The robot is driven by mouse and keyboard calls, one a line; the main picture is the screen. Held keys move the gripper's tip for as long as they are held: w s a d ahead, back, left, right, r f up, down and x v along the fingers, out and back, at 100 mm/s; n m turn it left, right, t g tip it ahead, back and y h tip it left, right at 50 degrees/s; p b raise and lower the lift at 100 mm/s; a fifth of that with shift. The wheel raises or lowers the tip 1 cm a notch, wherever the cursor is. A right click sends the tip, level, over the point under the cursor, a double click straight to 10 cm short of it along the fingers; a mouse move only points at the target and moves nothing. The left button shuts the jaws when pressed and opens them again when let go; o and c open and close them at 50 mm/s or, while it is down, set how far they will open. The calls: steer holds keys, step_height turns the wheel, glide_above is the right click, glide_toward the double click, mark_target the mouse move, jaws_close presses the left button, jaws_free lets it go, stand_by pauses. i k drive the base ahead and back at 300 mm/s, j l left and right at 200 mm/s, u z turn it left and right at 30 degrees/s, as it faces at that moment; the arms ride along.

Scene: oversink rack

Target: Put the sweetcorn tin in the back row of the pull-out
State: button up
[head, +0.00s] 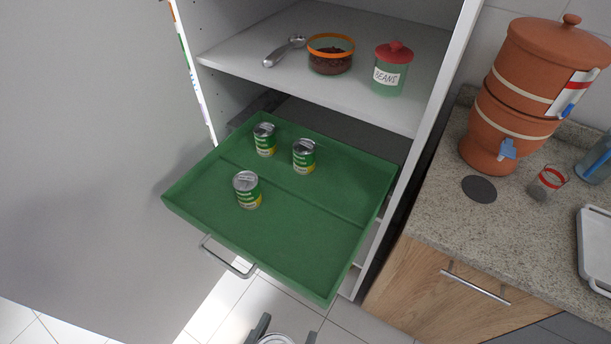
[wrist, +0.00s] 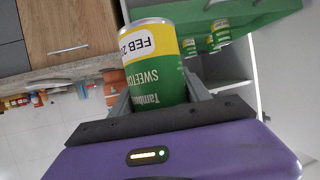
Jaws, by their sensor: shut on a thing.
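My gripper (head: 286,331) is at the bottom edge of the head view, shut on the sweetcorn tin (head: 275,339), whose top alone shows there. In the wrist view the tin (wrist: 152,62) is green and yellow, its label reads SWEETCORN with a FEB date, and it appears upside down in the picture. The green pull-out (head: 300,247) is out in front of the cabinet, beyond my gripper. A low ridge splits it into back and front rows. Two similar tins stand in the back row (head: 264,139) (head: 303,155).
A third tin (head: 247,189) stands in the front row at left. The back row's right part is clear. A shelf (head: 345,96) above holds a beans jar (head: 390,75), bowl (head: 330,60) and scoop (head: 283,52). A grey panel is left; a counter (head: 430,195) is right.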

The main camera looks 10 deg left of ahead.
mark_target(334, 177)
steer(key=i, duration=1)
